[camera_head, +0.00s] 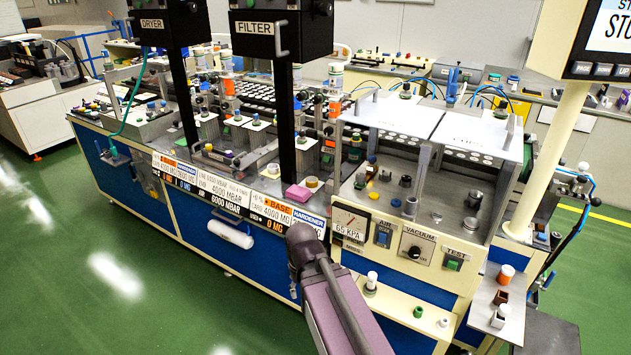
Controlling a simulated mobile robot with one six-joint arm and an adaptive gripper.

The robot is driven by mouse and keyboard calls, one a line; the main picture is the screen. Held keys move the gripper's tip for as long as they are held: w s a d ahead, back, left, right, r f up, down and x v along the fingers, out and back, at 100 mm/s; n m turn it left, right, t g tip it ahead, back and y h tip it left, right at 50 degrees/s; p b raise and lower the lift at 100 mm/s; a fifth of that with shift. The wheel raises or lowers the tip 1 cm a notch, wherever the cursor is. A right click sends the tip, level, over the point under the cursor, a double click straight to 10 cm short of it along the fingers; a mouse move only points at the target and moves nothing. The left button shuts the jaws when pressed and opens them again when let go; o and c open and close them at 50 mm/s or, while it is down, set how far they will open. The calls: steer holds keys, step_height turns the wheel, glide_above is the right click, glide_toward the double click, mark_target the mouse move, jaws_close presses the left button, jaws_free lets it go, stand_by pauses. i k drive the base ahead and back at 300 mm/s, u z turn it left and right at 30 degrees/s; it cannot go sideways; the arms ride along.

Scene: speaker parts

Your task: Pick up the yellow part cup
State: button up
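Several small yellow items show on the long workbench, and I cannot tell for sure which is the yellow part cup. A tiny yellow piece (374,196) lies on the grey top of the test station. My purple-grey arm rises from the bottom edge to a dark joint in front of the bench. My gripper's fingers do not show.
The workbench (185,205) has a blue front and is crowded with fixtures. Black DRYER (158,25) and FILTER (262,35) boxes stand on posts above it. A pink block (298,196) lies at the front edge. A side shelf (497,310) holds small cups. Green floor at left is clear.

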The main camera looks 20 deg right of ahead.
mark_target(312, 183)
steer(key=i, duration=0.9)
steer(key=u, duration=0.05)
